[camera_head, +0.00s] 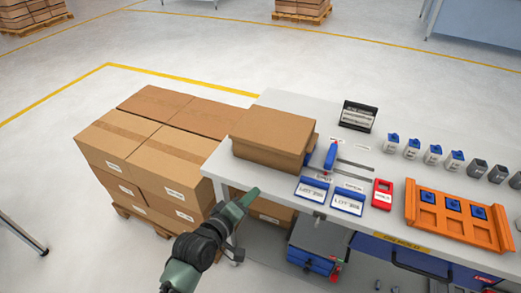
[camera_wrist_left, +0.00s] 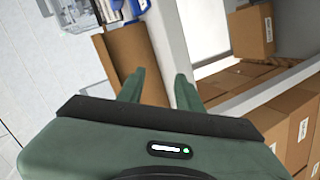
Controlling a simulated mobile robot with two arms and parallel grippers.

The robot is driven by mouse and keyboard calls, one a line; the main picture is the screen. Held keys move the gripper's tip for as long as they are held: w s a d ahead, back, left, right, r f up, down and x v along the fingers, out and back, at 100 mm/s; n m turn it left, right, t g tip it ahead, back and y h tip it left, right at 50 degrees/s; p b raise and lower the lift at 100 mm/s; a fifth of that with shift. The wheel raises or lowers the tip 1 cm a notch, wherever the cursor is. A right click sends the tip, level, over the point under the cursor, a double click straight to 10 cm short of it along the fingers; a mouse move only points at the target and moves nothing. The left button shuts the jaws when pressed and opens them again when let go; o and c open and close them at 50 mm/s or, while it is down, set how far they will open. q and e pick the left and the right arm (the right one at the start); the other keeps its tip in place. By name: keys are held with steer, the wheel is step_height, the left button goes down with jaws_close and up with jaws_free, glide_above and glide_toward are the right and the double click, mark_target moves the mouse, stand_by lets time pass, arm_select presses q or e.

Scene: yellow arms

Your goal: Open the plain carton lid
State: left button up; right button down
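The plain brown carton (camera_head: 270,137) stands at the left end of the white workbench in the head view. Its top is flat and looks closed, with a rim overhanging its side. My left gripper (camera_head: 250,194) is in front of the bench's left edge, nearer than the carton and apart from it. In the left wrist view my left gripper (camera_wrist_left: 160,85) shows two green fingers spread with nothing between them. A plain brown surface (camera_wrist_left: 130,50), probably the carton, lies beyond the left finger. My right gripper is not in view.
Stacked labelled boxes (camera_head: 150,150) on a pallet stand left of the bench (camera_head: 285,98). Blue label holders (camera_head: 312,190), a red-framed item (camera_head: 382,194), a black holder (camera_head: 358,116) and an orange rack (camera_head: 455,218) are right of the carton. Open floor lies behind.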

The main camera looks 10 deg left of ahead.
mark_target(262, 147)
arm_select(q)
steer(key=w+r+n+t, duration=0.1)
steer(key=w+r+n, duration=0.1)
steer(key=w, duration=0.3)
steer(key=w+r+n+t, duration=0.1)
steer(key=w+n, duration=0.1)
steer(key=w, duration=0.2)
steer(key=w+r+n+t+p, duration=0.1)
steer(key=w+r+n+t, duration=0.1)
steer(key=w, duration=0.3)
steer(key=shift+w+d+r+y, duration=0.3)
steer(key=shift+w+d, duration=0.05)
jaws_close()
steer(key=shift+f, duration=0.1)
steer(key=shift+s+f, duration=0.1)
steer(key=shift+f, duration=0.1)
stand_by(0.5)
